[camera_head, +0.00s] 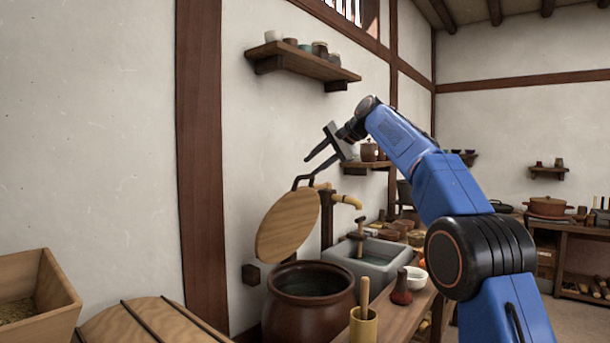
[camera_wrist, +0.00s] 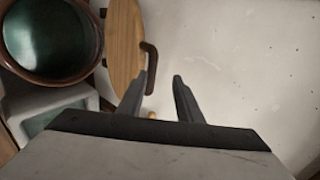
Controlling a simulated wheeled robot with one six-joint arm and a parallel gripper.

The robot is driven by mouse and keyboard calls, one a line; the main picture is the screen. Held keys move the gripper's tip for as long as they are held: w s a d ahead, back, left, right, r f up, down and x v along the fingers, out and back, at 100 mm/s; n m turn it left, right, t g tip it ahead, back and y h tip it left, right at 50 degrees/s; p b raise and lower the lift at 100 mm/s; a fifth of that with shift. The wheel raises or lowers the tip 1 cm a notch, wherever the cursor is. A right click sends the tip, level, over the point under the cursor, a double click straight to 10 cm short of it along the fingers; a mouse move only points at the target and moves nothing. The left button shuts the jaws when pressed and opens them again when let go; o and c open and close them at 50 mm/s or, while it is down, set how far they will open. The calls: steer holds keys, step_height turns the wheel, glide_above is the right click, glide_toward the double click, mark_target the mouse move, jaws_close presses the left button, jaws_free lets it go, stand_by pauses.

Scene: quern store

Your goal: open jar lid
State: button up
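The brown glazed jar (camera_head: 310,312) stands at the counter's left end, its mouth uncovered and dark liquid or glaze showing inside. It also shows at the upper left of the wrist view (camera_wrist: 88,72). The round wooden lid (camera_head: 288,226) stands steeply tilted above the jar's rear side; it is edge-on in the wrist view (camera_wrist: 122,45). A dark bent handle (camera_head: 303,181) sticks out from the lid, and shows in the wrist view (camera_wrist: 151,66). My gripper (camera_head: 309,167) is open near the handle. The handle appears beside the left fingertip (camera_wrist: 163,76); contact cannot be told.
A grey stone sink (camera_head: 372,262) with a bamboo spout (camera_head: 347,201) stands right of the jar. A bamboo cup (camera_head: 363,327) and a dark red bottle (camera_head: 401,288) stand in front. A wall shelf (camera_head: 300,65) with several cups hangs above. Plain wall lies behind the lid.

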steer(key=v, duration=1)
steer(key=shift+d, duration=0.25)
steer(key=shift+c, duration=0.4)
steer(key=shift+f, duration=0.15)
jaws_close()
steer(key=s+d+f+t+y, duration=0.2)
steer(key=s+d+f, duration=0.15)
steer(key=f, duration=0.35)
steer(key=w+r+x, duration=0.1)
steer(key=r+x, duration=0.1)
steer(key=x, duration=1.1)
steer(key=shift+a, duration=0.35)
